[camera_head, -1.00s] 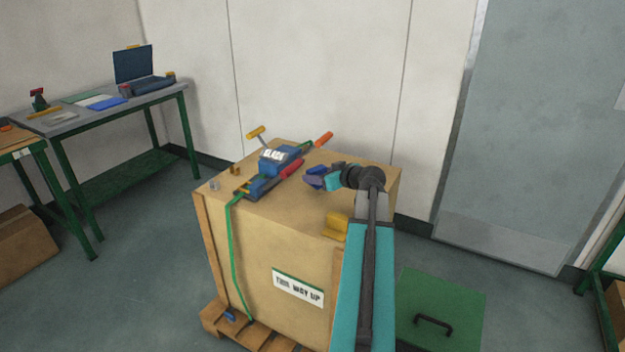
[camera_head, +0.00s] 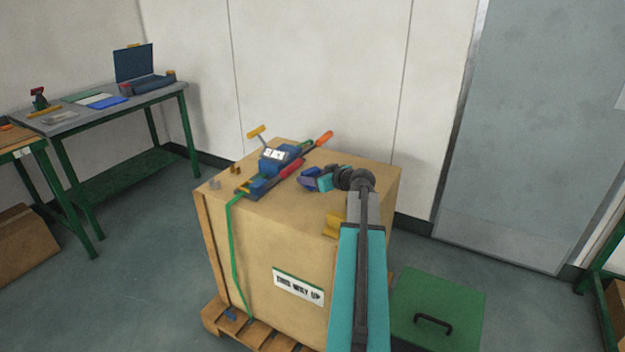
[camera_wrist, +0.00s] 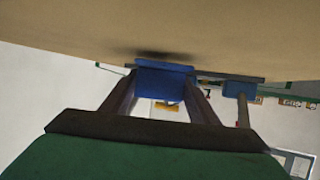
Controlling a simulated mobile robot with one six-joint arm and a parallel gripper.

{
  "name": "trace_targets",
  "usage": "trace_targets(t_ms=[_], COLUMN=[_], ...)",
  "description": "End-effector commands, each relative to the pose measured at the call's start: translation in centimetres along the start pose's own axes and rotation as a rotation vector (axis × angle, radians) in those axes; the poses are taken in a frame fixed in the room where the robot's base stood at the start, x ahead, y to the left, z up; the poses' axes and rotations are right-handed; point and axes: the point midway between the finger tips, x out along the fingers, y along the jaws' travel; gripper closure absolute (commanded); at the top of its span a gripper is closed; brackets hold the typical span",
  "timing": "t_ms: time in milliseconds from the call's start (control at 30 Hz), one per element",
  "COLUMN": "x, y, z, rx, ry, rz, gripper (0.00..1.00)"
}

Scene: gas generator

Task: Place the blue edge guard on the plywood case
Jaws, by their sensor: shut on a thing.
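The plywood case (camera_head: 270,235) stands on a pallet, its top face up. My gripper (camera_head: 315,180) is low over the right part of that top. It is shut on the blue edge guard (camera_head: 307,184), which also shows between the two fingers in the wrist view (camera_wrist: 163,82). In the wrist view the guard is very close to the case surface (camera_wrist: 200,30), with a dark shadow beside it. I cannot tell whether they touch. A yellow edge guard (camera_head: 334,226) sits on the case's front top edge, partly hidden by my arm.
A blue strap tensioner (camera_head: 275,165) with red and orange handles lies on the case top left of my gripper. A green strap (camera_head: 234,260) runs down the front. A green box (camera_head: 440,305) stands right of the case. A workbench (camera_head: 100,105) is at left.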

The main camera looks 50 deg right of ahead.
Motion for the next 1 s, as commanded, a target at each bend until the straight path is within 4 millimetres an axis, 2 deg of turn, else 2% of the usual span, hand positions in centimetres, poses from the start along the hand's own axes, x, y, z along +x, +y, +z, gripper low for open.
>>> trace_targets(t_ms=[133, 600, 633, 733, 1000], x=[0.32, 0.46, 0.45, 0.42, 0.36], y=[-0.01, 0.0, 0.0, -0.01, 0.07], z=[0.81, 1.13, 1.11, 1.04, 1.07], rx=[-0.001, -0.001, -0.001, -0.001, -0.001], ry=[0.0, 0.0, 0.0, 0.0, 0.0], rz=[0.0, 0.0, 0.0, 0.0, 0.001], gripper=[0.68, 0.68, 0.44, 0.27, 0.27])
